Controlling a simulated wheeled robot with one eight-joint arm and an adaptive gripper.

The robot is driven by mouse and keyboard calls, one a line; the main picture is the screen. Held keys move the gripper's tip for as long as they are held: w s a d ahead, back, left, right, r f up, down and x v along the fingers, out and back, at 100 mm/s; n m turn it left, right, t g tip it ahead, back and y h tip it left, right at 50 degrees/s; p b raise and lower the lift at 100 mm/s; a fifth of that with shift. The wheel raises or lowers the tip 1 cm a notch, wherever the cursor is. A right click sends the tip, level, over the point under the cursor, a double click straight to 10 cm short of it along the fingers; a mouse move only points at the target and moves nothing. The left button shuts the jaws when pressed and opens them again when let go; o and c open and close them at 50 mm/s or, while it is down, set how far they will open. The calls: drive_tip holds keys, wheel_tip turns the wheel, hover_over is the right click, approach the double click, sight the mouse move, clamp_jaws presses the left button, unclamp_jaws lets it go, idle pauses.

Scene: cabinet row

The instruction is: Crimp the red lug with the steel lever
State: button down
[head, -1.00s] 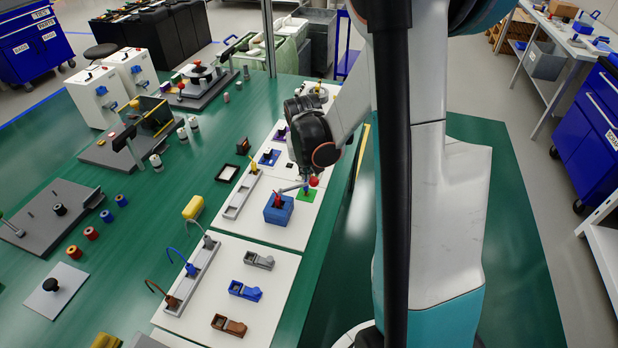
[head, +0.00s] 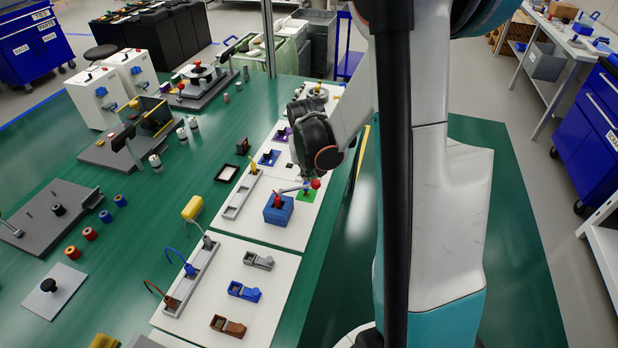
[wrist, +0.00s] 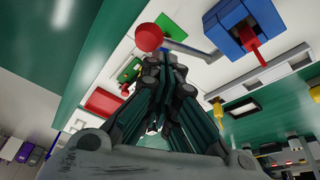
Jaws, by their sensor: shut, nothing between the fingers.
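The blue crimp block (head: 278,209) stands on a white board, and the red lug (head: 278,198) sits upright in its top. The steel lever (head: 293,189) runs from the block to the right and ends in a red ball knob (head: 315,184). In the wrist view the block (wrist: 262,18), the red lug (wrist: 247,40), the steel lever (wrist: 192,50) and the knob (wrist: 149,37) show at the top. My gripper (wrist: 166,58) is shut and empty, with its fingertips near the knob and lever, apparently apart from them. In the head view my arm hides the fingertips.
A green pad (head: 307,194) lies beside the block under the knob. A second board with a cable rack (head: 193,275) and several small clamps stands in front.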

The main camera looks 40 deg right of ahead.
drive_tip(key=shift+s+d+f+b, duration=0.35)
drive_tip(key=shift+s+f+b, duration=0.15)
drive_tip(key=shift+f+b, duration=0.25)
drive_tip(key=shift+s+d+f+b, duration=0.35)
drive_tip(key=shift+s+f+b, duration=0.15)
drive_tip(key=shift+f, duration=0.3)
idle(2.1)
drive_tip(key=shift+w+r, duration=0.15)
idle(0.4)
drive_tip(key=w+a+r+p, duration=0.2)
drive_tip(key=w+r+p, duration=0.1)
drive_tip(key=r, duration=0.2)
drive_tip(key=shift+a, duration=0.25)
idle(0.6)
drive_tip(key=shift+w+a+r+p, duration=0.3)
drive_tip(key=shift+w+r+p, duration=0.15)
drive_tip(key=shift+r, duration=0.2)
drive_tip(key=shift+w+a+r+p, duration=0.35)
drive_tip(key=shift+w+r+p, duration=0.05)
drive_tip(key=shift+r+p, duration=0.2)
drive_tip(key=shift+w+a+r+p, duration=0.3)
drive_tip(key=shift+w+r+p, duration=0.15)
drive_tip(key=shift+r, duration=0.2)
drive_tip(key=shift+r, duration=0.1)
